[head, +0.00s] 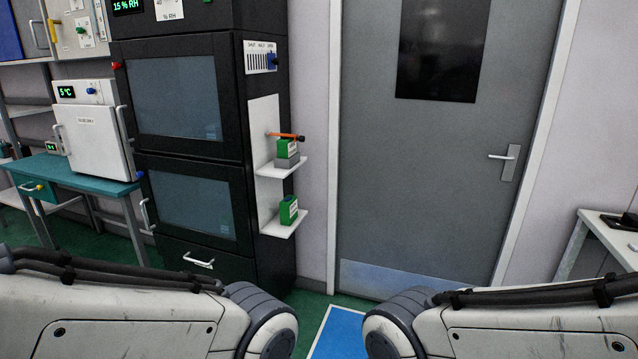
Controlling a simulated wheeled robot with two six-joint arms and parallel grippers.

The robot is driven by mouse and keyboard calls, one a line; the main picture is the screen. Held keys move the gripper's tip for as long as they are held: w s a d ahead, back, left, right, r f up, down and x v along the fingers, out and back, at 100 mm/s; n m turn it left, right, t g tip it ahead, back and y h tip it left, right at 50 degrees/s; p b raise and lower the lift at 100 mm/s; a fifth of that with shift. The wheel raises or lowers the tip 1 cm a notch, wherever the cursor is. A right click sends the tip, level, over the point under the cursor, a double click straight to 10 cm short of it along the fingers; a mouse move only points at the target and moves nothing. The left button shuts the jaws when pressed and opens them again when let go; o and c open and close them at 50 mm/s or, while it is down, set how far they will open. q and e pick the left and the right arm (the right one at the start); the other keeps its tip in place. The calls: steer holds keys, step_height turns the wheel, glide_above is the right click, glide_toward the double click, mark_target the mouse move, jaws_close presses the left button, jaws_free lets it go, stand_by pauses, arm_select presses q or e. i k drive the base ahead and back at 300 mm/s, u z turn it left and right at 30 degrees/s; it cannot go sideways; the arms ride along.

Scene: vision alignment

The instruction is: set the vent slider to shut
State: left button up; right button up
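The vent slider (271,61) is a small blue knob on a white vent plate (258,57). The plate is on the right side of the tall black cabinet (236,120), near its top. Its printed labels appear to read SHUT, HALF and OPEN from left to right. The blue knob sits at the right end, below the OPEN label. Neither of my grippers is in the head view; only my two white arm links show along the bottom edge, well away from the vent.
Below the vent, two white shelves (270,229) stick out with green containers (289,210) and an orange-handled tool (287,136). A grey door (430,160) stands to the right. A teal bench (75,173) with a white box is at left. Blue floor marking (340,335) lies ahead.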

mark_target(272, 61)
steer(key=z, duration=0.15)
steer(key=i, duration=1.95)
steer(key=z, duration=0.2)
